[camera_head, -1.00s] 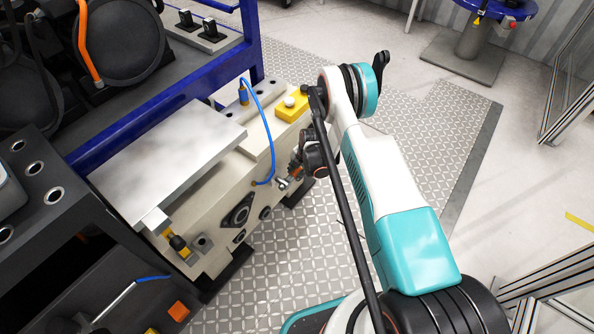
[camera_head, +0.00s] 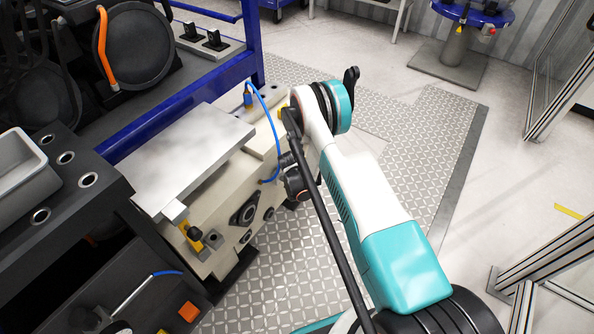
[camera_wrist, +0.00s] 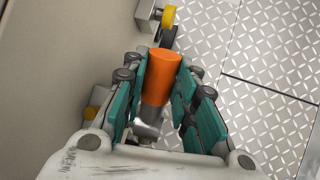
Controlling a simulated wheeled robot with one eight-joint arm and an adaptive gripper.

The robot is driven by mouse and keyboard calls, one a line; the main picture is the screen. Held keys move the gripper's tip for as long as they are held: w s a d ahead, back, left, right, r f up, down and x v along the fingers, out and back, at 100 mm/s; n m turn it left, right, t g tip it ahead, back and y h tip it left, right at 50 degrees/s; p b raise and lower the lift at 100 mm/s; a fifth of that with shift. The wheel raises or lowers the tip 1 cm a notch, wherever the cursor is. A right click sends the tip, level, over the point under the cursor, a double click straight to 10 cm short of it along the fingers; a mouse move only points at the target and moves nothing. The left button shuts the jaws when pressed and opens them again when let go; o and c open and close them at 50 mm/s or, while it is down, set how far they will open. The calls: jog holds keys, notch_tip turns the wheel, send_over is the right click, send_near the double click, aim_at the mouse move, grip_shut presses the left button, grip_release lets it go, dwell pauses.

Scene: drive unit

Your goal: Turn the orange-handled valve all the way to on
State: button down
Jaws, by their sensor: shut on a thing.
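The valve's orange handle (camera_wrist: 161,72) shows in the wrist view, between the two teal-padded fingers of my gripper (camera_wrist: 163,85). The fingers are shut on the handle, one on each side. A metal part (camera_wrist: 150,122) of the valve shows below the orange grip. In the head view my arm covers the valve and most of my gripper, so the handle cannot be seen there. The beige machine body (camera_head: 222,205) stands just left of my arm's end.
A metal plate (camera_head: 185,155) tops the machine. A blue hose (camera_head: 272,125) loops down its side near my arm. A blue-framed rack (camera_head: 170,108) stands behind it. A dark bench (camera_head: 60,225) is at left. The patterned floor (camera_head: 400,165) at right is clear.

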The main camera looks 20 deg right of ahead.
jog(key=shift+a+r+t+h, duration=0.2)
jog(key=shift+r+t+h, duration=0.05)
jog(key=shift+t+h, duration=0.05)
dwell(0.4)
jog(key=c, duration=1.3)
grip_release()
jog(key=shift+s, duration=0.1)
jog(key=shift+r, duration=0.1)
notch_tip(320, 180, up, 10)
jog(key=shift+f, duration=0.1)
